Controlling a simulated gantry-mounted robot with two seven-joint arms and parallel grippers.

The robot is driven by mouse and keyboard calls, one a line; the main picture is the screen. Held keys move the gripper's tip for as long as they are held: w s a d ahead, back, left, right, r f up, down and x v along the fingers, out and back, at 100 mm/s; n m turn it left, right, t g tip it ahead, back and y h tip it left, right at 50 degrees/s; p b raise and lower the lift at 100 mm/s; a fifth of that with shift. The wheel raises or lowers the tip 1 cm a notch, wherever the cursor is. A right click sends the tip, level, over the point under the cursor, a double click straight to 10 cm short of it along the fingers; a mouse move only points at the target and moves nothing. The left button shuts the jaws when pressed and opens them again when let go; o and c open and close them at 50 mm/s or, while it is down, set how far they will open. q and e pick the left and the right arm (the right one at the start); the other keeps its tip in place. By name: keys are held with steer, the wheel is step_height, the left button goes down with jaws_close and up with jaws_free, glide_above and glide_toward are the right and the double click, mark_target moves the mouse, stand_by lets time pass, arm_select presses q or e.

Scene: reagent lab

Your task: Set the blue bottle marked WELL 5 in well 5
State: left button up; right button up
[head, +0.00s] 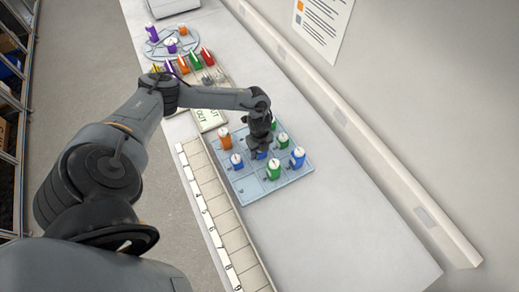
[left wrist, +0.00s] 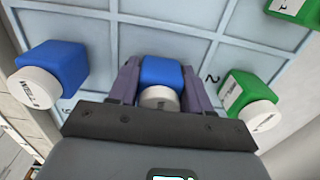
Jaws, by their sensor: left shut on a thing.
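My left gripper (head: 260,143) is over the light blue gridded tray (head: 246,190), pointing down. Its fingers are shut on a blue bottle (left wrist: 162,74) with a white cap, which also shows low at the tray in the head view (head: 261,155). The label of this bottle is not readable. In the left wrist view, another blue bottle (left wrist: 58,66), whose cap reads WELL and an unclear number, stands to the left. A green bottle (left wrist: 250,93) stands to the right, near a printed 2 on the tray. I cannot tell whether the held bottle touches the tray. My right gripper is not in view.
The tray also holds an orange bottle (head: 224,140) and several blue and green ones close around my gripper. A pale strip (head: 222,224) with numbered cells runs along the left. A rack of coloured bottles (head: 194,64) and a round tray (head: 176,49) stand farther back.

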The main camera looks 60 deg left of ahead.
arm_select(q)
steer(key=o, duration=1)
steer(key=shift+o, duration=0.2)
steer(key=shift+r, duration=0.5)
step_height(320, 180, up, 11)
steer(key=shift+r, duration=0.1)
